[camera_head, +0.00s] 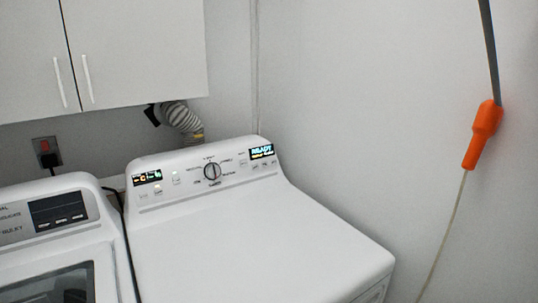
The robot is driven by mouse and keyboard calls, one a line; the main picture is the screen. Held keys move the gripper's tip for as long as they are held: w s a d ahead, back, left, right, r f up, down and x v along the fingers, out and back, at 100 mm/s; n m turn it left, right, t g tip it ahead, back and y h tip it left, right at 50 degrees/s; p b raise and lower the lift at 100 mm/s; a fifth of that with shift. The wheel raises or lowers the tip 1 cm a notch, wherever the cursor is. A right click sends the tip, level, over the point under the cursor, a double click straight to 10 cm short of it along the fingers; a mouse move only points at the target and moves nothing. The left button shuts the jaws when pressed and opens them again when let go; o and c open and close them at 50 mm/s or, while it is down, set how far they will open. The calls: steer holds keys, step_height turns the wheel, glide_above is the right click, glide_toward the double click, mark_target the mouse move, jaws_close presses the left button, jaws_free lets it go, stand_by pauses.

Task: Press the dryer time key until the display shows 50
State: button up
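The white dryer (260,239) stands at the centre with its sloped control panel (233,170) facing me. A round dial (212,171) sits in the middle of the panel. A small lit display (147,178) is at the panel's left end. A second lit display (262,152) at the right end shows cyan letters over smaller yellow text. I cannot read a clear number on either. Small keys (262,164) line the panel below the right display, and others are at the left. Their labels are too small to tell which is the time key. My gripper is not in view.
A white washer (90,246) stands close at the dryer's left. White cabinets (140,50) hang above. A ribbed hose (182,120) and a wall outlet (46,150) are behind. An orange handle (483,134) hangs at the right. The dryer top is clear.

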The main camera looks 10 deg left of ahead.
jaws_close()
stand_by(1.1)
